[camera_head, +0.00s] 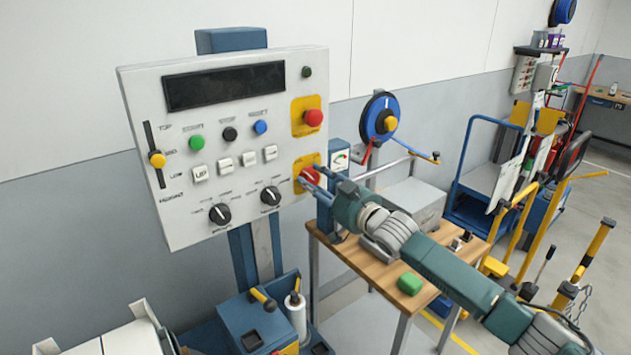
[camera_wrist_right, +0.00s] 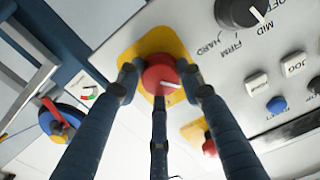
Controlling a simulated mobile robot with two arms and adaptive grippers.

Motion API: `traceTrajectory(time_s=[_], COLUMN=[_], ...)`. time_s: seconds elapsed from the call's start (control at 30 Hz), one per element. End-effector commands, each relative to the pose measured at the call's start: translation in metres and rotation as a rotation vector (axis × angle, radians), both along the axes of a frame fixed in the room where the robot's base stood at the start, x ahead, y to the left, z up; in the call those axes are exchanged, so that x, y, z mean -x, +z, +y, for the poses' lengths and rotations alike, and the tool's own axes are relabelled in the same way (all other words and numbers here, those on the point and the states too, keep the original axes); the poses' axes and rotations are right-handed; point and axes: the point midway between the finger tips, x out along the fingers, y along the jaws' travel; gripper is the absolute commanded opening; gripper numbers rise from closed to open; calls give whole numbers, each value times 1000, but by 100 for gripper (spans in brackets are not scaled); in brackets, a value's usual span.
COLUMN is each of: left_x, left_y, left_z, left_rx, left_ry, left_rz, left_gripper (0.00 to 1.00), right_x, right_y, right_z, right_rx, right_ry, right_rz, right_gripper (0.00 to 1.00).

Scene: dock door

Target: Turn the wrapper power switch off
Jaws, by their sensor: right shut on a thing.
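The wrapper power switch (camera_head: 309,175) is a red rotary knob on a yellow plate at the lower right of the white control panel (camera_head: 215,230). In the right wrist view the red knob (camera_wrist_right: 160,78) shows a short white pointer mark, and its yellow plate is behind it. My right gripper (camera_head: 305,184) is at the knob. In the wrist view its fingers (camera_wrist_right: 163,82) stand on both sides of the knob and are shut on it, with a third finger below. My left gripper is in neither view.
A red button (camera_head: 313,118) on a yellow plate sits above the switch. Two black knobs (camera_head: 270,196) and several push buttons are left of it. A wooden table (camera_head: 375,275) with a green block (camera_head: 410,283) stands below my right arm. Carts stand at the right.

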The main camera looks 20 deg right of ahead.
Motion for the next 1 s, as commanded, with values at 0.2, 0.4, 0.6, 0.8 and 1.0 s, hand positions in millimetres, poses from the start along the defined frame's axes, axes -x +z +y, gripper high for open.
traceTrajectory(time_s=[0.2, 0.4, 0.6, 0.8, 1.0], left_x=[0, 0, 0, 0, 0], left_y=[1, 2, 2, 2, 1], left_z=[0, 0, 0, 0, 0], left_rx=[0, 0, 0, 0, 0], left_ry=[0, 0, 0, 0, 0], left_rz=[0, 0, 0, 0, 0], left_gripper=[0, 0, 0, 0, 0], right_x=[0, 0, 0, 0, 0], right_y=[-1, -1, -1, -1, -1], right_z=[0, 0, 0, 0, 0], right_rx=[91, 129, 140, 140, 139], right_ry=[0, -1, -1, -1, -1], right_rz=[-32, -46, -49, -49, -48], right_gripper=[11, 10, 11, 11, 56])
